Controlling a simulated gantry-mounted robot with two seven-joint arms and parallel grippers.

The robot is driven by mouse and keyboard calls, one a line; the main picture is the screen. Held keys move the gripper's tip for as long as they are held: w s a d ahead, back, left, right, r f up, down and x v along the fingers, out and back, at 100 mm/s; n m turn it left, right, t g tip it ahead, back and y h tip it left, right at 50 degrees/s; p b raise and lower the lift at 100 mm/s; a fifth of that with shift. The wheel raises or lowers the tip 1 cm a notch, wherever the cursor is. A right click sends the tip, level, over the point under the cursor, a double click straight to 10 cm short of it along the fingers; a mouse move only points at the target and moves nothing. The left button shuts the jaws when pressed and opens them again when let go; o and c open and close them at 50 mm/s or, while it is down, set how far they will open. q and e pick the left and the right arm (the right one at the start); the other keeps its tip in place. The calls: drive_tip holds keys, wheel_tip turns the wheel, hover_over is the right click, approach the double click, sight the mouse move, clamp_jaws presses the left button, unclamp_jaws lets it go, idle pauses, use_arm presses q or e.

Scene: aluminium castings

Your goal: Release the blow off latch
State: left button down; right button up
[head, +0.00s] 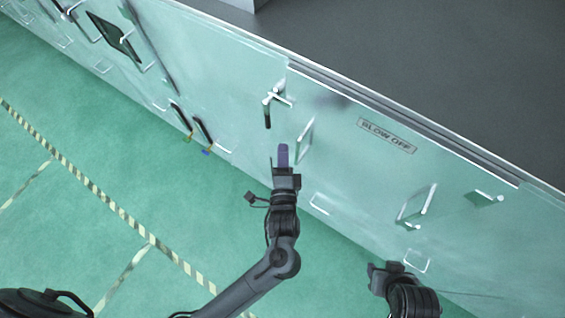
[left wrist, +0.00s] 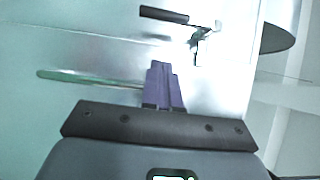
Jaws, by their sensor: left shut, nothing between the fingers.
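A pale green machine panel carries a sign reading BLOW OFF (head: 387,135). Left of the sign is a metal latch (head: 277,96) with a black grip hanging down. In the left wrist view the latch (left wrist: 198,38) shows ahead of the fingers, its black grip (left wrist: 163,14) pointing left. My left gripper (head: 283,154), with purple fingers, is shut and empty, below the latch in the picture and apart from it. Its closed fingers also show in the left wrist view (left wrist: 162,82). My right gripper (head: 385,272) is at the lower right; its fingers are not clear.
A bar handle (head: 305,140) stands out just right of my left fingers. Another handle (head: 417,205) and a small metal fitting (head: 487,198) are further right. Black grips (head: 203,131) sit left. The green floor (head: 110,215) is open, with striped tape.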

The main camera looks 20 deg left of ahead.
use_arm(q)
drive_tip(key=w+a+p, duration=0.1)
drive_tip(key=w+a, duration=0.4)
drive_tip(key=shift+w+p, duration=0.3)
drive_tip(key=shift+w, duration=0.1)
drive_tip(key=shift+a, duration=0.1)
drive_tip(key=shift+a+f+m, duration=0.1)
drive_tip(key=shift+a+m, duration=0.05)
drive_tip(key=shift+m, duration=0.15)
